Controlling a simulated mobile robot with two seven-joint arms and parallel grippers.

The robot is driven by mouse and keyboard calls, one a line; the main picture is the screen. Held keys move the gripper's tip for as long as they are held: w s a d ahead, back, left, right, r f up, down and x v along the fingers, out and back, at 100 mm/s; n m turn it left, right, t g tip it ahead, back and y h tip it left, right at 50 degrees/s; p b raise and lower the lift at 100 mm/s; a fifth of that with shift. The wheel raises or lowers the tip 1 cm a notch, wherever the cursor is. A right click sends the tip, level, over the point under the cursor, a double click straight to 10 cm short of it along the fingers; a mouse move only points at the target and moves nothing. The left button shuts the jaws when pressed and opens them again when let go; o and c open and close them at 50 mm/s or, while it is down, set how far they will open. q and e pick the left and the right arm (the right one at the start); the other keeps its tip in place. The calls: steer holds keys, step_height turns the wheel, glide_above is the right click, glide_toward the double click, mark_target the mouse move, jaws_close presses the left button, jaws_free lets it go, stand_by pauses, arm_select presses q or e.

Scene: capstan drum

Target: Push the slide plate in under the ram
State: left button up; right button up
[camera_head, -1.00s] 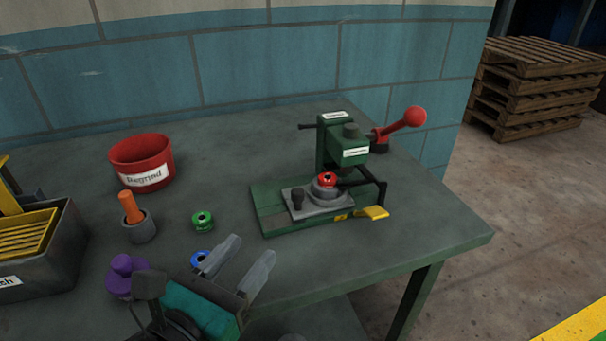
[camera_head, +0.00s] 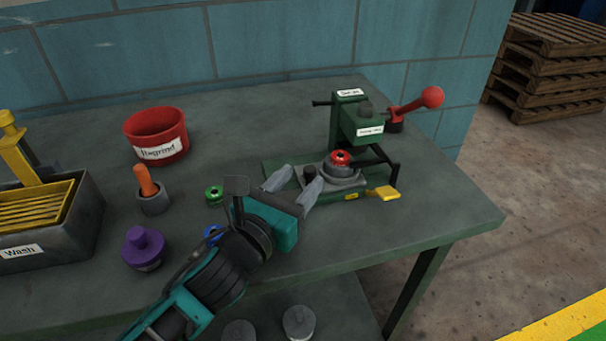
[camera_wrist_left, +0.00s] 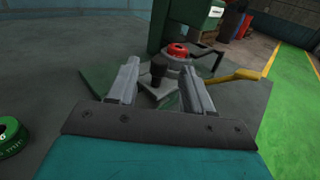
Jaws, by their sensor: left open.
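The slide plate (camera_head: 347,183) is a grey plate on the green base of the press, with a round grey seat and a red ring-like piece (camera_head: 340,159) on it. Its black knob (camera_head: 309,174) stands at the near left end; in the left wrist view the knob (camera_wrist_left: 158,68) shows between the fingers. The ram head (camera_head: 364,124) is a green block behind and above the plate. My left gripper (camera_head: 293,184) is open, its two fingers at either side of the knob in the picture; whether they touch it I cannot tell. My right gripper is not in view.
A red-balled lever (camera_head: 431,97) rises at the press's right. A yellow tab (camera_head: 383,193) juts from the front. Green (camera_head: 214,194) and blue (camera_head: 212,233) spools, a purple knobbed weight (camera_head: 143,247), an orange-handled pestle (camera_head: 148,182) in a cup and a red bin (camera_head: 158,136) stand left.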

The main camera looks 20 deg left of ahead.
arm_select(q)
steer(key=shift+w+d, duration=0.2)
steer(key=shift+w, duration=0.85)
steer(key=shift+c, duration=0.4)
jaws_close()
